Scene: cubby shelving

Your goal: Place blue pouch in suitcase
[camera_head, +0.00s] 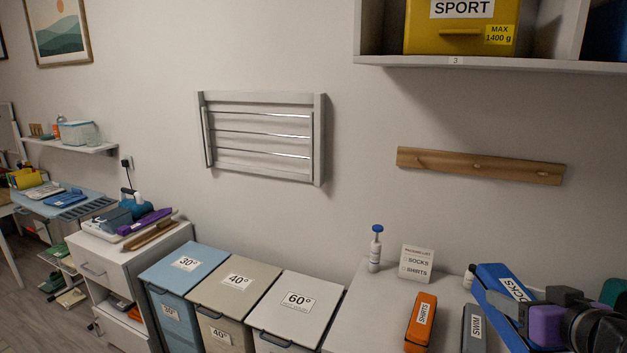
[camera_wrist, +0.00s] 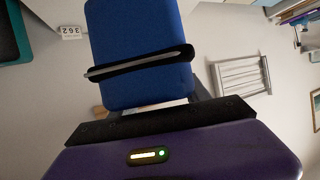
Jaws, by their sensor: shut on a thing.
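The blue pouch (camera_head: 493,283), with a white label reading partly "OCKS", is at the lower right of the head view, tilted. It also fills the upper middle of the wrist view (camera_wrist: 135,30). I cannot make out a suitcase in either view.
An orange "SHIRTS" pouch (camera_head: 420,322) and a grey "SWIM" pouch (camera_head: 473,328) lie on the white counter (camera_head: 375,320). A pump bottle (camera_head: 375,252) and a sign (camera_head: 416,264) stand behind. Lidded bins (camera_head: 297,301) are left. A shelf (camera_head: 470,62) with a yellow bin (camera_head: 462,28) hangs above.

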